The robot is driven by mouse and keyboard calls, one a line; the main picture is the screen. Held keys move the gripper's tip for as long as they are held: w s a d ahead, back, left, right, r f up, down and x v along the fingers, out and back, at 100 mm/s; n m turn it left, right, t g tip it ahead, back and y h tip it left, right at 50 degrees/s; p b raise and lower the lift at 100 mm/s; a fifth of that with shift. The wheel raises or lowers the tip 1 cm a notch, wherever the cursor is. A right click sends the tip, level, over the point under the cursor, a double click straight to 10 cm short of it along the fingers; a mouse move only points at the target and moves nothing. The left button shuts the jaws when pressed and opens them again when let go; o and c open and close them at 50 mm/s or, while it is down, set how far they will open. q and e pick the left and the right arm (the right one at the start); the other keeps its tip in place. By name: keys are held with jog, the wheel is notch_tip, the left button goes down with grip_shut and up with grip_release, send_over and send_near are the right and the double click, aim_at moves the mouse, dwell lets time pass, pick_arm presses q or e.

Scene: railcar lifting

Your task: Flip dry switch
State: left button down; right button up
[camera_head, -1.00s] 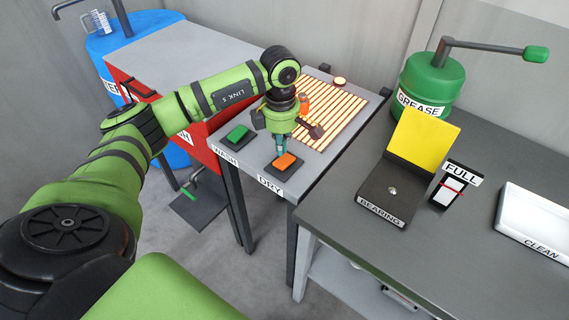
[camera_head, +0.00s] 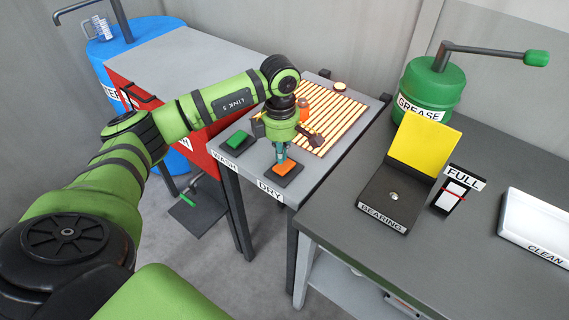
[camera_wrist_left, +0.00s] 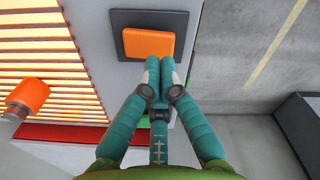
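The orange dry switch (camera_head: 286,168) sits on a dark square plate at the front of the grey table, behind the DRY label (camera_head: 269,190). In the left wrist view the orange switch (camera_wrist_left: 148,43) is at the top, just beyond the fingertips. My left gripper (camera_head: 282,159) points down at the far edge of the switch. Its teal fingertips (camera_wrist_left: 160,68) are together with nothing between them. They overlap the switch's edge in the wrist view; I cannot tell whether they touch it. My right gripper is not in view.
The green wash switch (camera_head: 237,141) is left of the dry switch. Behind are a glowing slatted panel (camera_head: 335,112) and an orange bottle (camera_wrist_left: 27,98). A dark workbench (camera_head: 340,235) to the right carries a bearing stand (camera_head: 385,196), a green grease drum (camera_head: 432,88) and a white clean tray (camera_head: 535,220).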

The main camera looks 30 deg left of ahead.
aim_at(281, 168)
pick_arm(q)
jog(key=shift+s+f+b, duration=0.1)
jog(key=shift+f+b, duration=1.3)
jog(key=shift+f, duration=0.3)
dwell(1.1)
jog(key=shift+r+p, duration=0.6)
jog(key=shift+r, duration=0.2)
jog(key=shift+r+p, duration=1.6)
jog(key=shift+r, duration=1.15)
